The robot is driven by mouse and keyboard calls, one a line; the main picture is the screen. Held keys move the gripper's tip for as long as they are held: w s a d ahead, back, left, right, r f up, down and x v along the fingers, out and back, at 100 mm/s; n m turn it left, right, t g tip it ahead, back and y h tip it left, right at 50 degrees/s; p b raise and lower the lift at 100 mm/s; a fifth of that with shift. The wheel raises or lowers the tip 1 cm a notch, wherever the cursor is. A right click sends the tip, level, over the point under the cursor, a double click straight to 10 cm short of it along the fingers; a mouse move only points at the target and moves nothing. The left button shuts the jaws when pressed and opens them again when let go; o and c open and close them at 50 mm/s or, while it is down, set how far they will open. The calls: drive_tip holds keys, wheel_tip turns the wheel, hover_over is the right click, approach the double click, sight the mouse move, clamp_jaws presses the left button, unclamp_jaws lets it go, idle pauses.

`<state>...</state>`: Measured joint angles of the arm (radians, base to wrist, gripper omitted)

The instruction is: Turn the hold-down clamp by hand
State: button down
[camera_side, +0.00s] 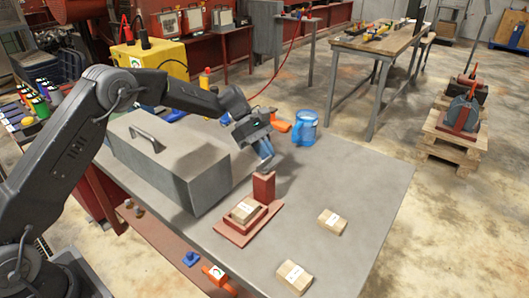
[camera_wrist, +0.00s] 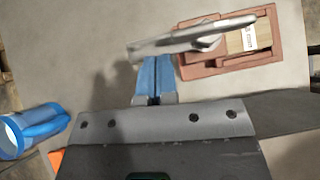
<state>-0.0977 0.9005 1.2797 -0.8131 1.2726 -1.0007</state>
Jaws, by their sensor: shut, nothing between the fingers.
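The hold-down clamp is a grey metal bar (camera_wrist: 190,38) in the wrist view. My gripper (camera_side: 266,158) is above the post, pointing down. Its blue fingers (camera_wrist: 154,62) are shut and empty, tips at the bar's left part. I cannot tell whether they touch it.
Two loose wooden blocks (camera_side: 332,221) (camera_side: 293,276) lie right of and in front of the fixture. A large grey box (camera_side: 170,160) with a handle stands to the left. A blue mug (camera_side: 304,128) stands behind the gripper.

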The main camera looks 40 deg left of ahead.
sight(278, 159)
drive_tip(key=shift+w+d+m+g, duration=0.2)
drive_tip(key=shift+d+m+g, duration=0.15)
drive_tip(key=shift+d+m, duration=0.15)
drive_tip(key=shift+w+d+m+g, duration=0.2)
drive_tip(key=shift+d+m+g, duration=0.2)
drive_tip(key=shift+d, duration=0.15)
drive_tip(key=shift+d+m+g+y, duration=0.3)
drive_tip(key=shift+d+m+g, duration=0.3)
drive_tip(key=shift+m, duration=0.2)
drive_tip(key=s+d+m+g+y, duration=0.5)
drive_tip(key=s+m, duration=0.1)
drive_tip(key=m, duration=0.3)
drive_tip(key=shift+d, duration=0.25)
drive_tip(key=shift+s+m, duration=0.1)
drive_tip(key=shift+m, duration=0.2)
